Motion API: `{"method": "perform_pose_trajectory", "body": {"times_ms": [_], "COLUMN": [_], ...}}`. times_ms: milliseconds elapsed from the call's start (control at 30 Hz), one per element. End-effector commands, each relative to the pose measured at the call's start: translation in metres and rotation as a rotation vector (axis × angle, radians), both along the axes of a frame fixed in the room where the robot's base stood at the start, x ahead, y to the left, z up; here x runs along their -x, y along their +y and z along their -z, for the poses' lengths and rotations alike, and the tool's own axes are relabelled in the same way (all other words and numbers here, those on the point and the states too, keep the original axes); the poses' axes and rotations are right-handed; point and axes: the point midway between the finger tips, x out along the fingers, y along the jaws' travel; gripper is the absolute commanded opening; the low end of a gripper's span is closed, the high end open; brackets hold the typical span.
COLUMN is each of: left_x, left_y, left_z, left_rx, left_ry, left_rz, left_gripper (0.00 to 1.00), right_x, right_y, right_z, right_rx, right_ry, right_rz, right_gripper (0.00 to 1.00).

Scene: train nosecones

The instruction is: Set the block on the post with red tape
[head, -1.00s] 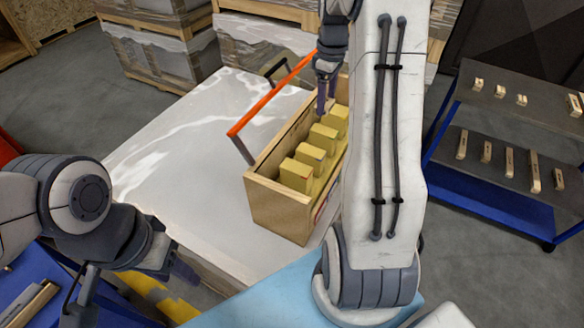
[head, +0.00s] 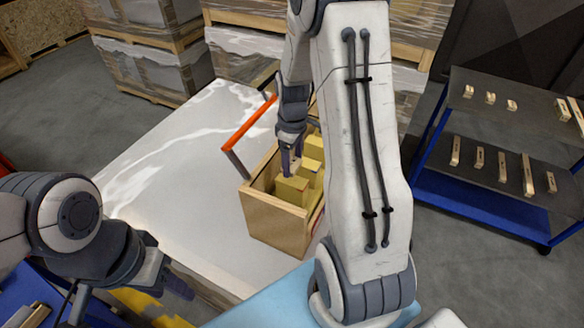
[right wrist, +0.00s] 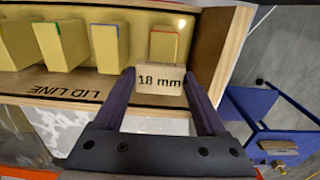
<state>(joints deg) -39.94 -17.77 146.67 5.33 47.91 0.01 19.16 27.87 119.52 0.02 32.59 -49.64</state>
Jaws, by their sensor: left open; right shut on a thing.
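My right gripper (right wrist: 160,92) is shut on a small pale wooden block (right wrist: 159,79) marked "18 mm". The post with red tape (right wrist: 165,43) is a yellow block-like post at the right end of the row; the tape edges its top. The held block covers part of this post's near side in the right wrist view; whether they touch I cannot tell. In the head view my right gripper (head: 291,168) is over the post nearest the box's front end. My left gripper (head: 180,285) is open and empty, low at the left, away from the box.
The wooden box (head: 270,222) stands on a pale, wrapped surface (head: 190,190). Its other yellow posts carry blue tape (right wrist: 110,45) and green tape (right wrist: 58,45), among others. An orange-red handle bar (head: 248,125) rises beside the box. A blue cart (head: 480,205) with wooden pieces stands right.

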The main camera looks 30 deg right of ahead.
Motion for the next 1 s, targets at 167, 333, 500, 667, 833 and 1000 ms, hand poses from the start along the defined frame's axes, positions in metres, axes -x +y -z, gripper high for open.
{"method": "perform_pose_trajectory", "body": {"times_ms": [167,333,500,667,833,1000], "left_x": [0.000,0.000,0.000,0.000,0.000,0.000], "left_y": [0.000,0.000,0.000,0.000,0.000,0.000], "left_z": [-0.008,-0.016,-0.015,-0.015,-0.013,-0.013], "left_rx": [0.000,0.000,0.000,0.000,0.000,0.000], "left_ry": [0.000,0.000,0.000,0.000,0.000,0.000], "left_rz": [0.001,0.003,0.003,0.003,0.002,0.002], "left_gripper": [0.50,0.50,0.50,0.50,0.50,0.50], "right_x": [0.002,0.002,0.001,0.001,0.001,0.001], "right_y": [0.004,0.003,0.003,0.003,0.003,0.003], "right_z": [0.014,0.036,0.043,0.043,0.045,0.045], "right_rx": [-0.001,-0.002,0.000,0.000,0.000,0.000], "right_ry": [0.005,0.003,-0.001,0.000,0.000,0.000], "right_rz": [0.000,0.000,0.000,0.000,0.000,0.000], "right_gripper": [0.22,0.22,0.22,0.22,0.89,1.00]}}
